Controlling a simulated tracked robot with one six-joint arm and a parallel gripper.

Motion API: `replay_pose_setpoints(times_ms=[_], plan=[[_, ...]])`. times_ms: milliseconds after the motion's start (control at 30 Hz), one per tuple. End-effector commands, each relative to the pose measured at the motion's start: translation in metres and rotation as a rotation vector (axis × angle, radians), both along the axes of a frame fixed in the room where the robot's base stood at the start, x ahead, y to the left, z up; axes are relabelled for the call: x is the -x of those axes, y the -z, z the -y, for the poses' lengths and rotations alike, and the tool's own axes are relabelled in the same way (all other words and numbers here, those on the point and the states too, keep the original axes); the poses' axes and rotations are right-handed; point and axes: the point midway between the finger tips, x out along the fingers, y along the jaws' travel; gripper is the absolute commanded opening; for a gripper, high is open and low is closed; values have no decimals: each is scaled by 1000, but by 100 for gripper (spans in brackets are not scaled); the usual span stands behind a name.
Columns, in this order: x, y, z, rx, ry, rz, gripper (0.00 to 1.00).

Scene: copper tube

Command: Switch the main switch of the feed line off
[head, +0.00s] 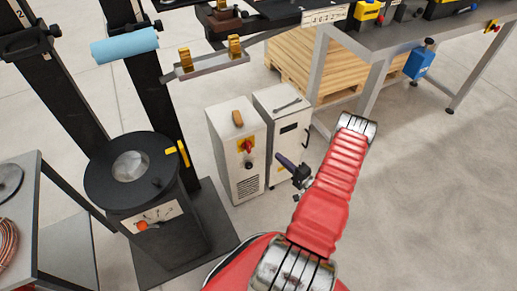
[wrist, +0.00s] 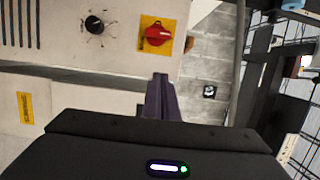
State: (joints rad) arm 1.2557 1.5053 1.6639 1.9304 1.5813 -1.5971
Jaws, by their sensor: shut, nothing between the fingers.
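The main switch (head: 247,146) is a red rotary handle on a yellow plate, on the front of a light grey cabinet (head: 222,130). In the wrist view the red switch (wrist: 157,36) is near the top centre, its handle lying roughly along the picture's horizontal. My gripper (head: 281,158) is right of the switch in the head view, in front of the neighbouring white cabinet. In the wrist view my gripper (wrist: 161,78) has its dark purple fingers together, pointing up just below the switch. A gap shows between fingertips and switch. Nothing is held.
A black knob (wrist: 95,25) sits beside the switch on the same panel. A black machine (head: 130,175) with a round top stands at left. Open floor (head: 430,180) lies at right.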

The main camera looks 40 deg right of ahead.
Motion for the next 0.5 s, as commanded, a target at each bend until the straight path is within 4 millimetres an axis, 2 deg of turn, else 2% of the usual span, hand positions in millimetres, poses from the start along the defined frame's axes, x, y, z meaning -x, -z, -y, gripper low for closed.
replay_pose_setpoints(times_ms=[267, 500], plan=[[-6, 0, -1, 0, -4, -1, 0], [-31, 0, 0, 1, -7, -1, 0]])
